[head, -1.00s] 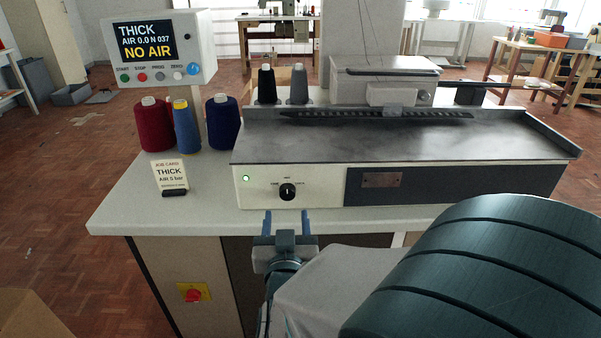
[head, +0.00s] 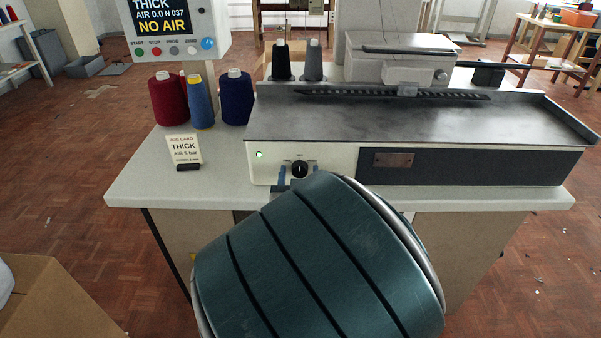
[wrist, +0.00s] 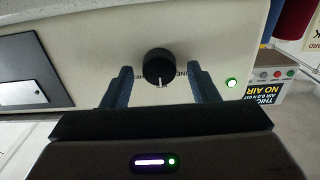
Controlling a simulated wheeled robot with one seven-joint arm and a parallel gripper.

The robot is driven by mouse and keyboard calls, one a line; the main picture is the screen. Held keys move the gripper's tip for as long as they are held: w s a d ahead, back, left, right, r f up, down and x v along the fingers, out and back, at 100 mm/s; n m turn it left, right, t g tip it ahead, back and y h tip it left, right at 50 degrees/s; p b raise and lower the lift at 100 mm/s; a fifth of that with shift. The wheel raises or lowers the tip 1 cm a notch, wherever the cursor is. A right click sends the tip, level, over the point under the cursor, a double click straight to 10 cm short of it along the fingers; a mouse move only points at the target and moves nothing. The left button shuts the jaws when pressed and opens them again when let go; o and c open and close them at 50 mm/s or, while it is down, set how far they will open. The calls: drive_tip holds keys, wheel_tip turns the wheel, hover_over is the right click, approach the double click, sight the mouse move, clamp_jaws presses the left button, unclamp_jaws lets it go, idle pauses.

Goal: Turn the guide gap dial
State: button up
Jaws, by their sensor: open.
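The guide gap dial is a round black knob (head: 299,169) on the cream front panel of the machine, with small labels beside it. In the wrist view the dial (wrist: 158,68) shows a pale pointer line and lies between and just beyond my finger tips. My gripper (wrist: 157,82) is open, one finger on each side of the dial, with a gap to each. A job card (head: 184,150) reads THICK, AIR 5 bar.
A display (head: 172,25) reads THICK, AIR 0.0, NO AIR, above a row of buttons. A green lamp (head: 259,155) glows left of the dial. Several thread cones (head: 236,100) stand on the white table (head: 135,190). A cardboard box (head: 60,300) is at lower left.

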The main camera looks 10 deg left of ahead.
drive_tip(key=shift+c, duration=0.3)
drive_tip(key=c, duration=0.9)
drive_tip(key=shift+a, duration=0.1)
